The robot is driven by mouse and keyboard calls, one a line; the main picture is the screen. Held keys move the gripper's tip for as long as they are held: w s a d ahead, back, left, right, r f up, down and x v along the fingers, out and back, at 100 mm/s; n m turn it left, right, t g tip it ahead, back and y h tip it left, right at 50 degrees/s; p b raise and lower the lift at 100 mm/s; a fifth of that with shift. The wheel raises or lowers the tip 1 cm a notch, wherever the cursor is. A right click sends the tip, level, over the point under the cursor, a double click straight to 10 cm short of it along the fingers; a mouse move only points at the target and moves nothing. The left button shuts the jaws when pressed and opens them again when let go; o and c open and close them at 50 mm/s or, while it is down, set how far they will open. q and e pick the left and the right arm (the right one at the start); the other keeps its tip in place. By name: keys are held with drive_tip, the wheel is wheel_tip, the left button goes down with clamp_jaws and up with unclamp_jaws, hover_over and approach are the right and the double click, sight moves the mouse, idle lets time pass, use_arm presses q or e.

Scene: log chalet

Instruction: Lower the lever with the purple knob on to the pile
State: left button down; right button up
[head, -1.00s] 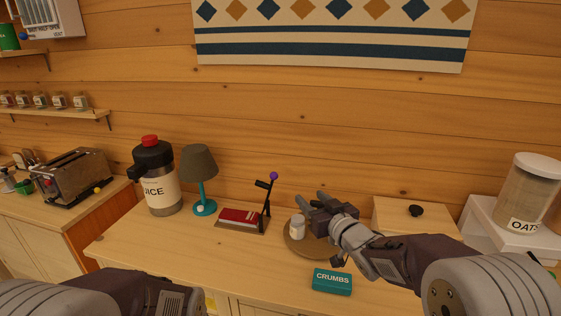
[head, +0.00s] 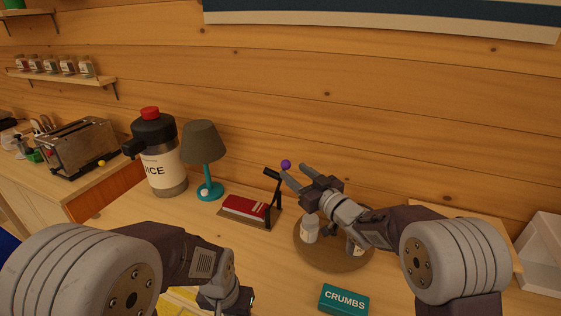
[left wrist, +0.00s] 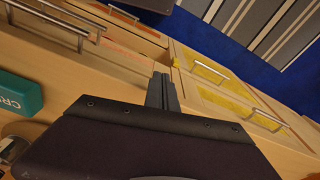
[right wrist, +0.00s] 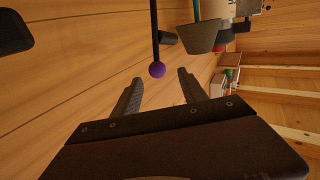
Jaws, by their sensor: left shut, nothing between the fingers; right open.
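The purple knob (head: 286,164) tops a black lever (head: 278,186) standing raised at the right end of a small base. The pile (head: 244,207), red on top with pale layers below, lies on that base. My right gripper (head: 293,173) is open, its fingertips close to the knob. In the right wrist view the knob (right wrist: 157,70) appears between the fingertips; whether they touch it I cannot tell. My left gripper (left wrist: 161,88) is shut and empty, low near the counter's front, above the drawer fronts in the left wrist view.
A teal lamp (head: 203,143) and a juice flask (head: 158,165) stand left of the lever. A round wooden tray (head: 345,263) with small jars lies under my right arm. A teal CRUMBS box (head: 343,300) lies in front.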

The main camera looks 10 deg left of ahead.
sight(286, 164)
drive_tip(key=p+x, duration=0.1)
drive_tip(key=x, duration=0.7)
drive_tip(key=shift+d, duration=0.1)
drive_tip(key=shift+w+a+f+p, duration=0.2)
drive_tip(key=shift+w+a+p, duration=0.1)
drive_tip(key=shift+w, duration=0.25)
drive_tip(key=shift+c, duration=0.3)
clamp_jaws()
idle(0.4)
